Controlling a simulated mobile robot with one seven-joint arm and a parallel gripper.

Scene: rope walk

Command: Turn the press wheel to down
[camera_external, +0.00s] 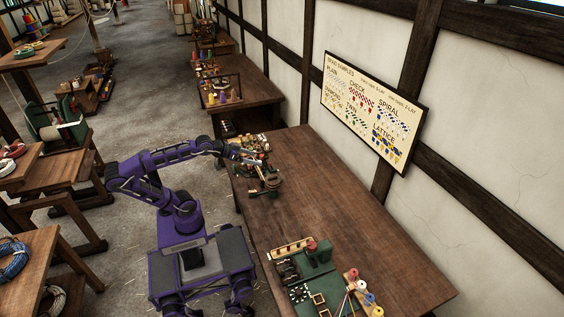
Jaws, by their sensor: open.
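My purple arm reaches over the left edge of the long wooden table (340,215). My gripper (262,163) is open at a cluster of small equipment near the table's far left end. A small device with a round brownish top (271,181) stands just in front of the gripper; it may be the press wheel, but it is too small to tell. Whether the gripper touches it cannot be told. The wheel's position, up or down, cannot be read at this size.
A green board (318,262) with a red knob and dark parts lies at the near end, with colored spools (369,298) beside it. The table's middle and right side are clear. A sample board (374,112) hangs on the wall. Side tables stand at left.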

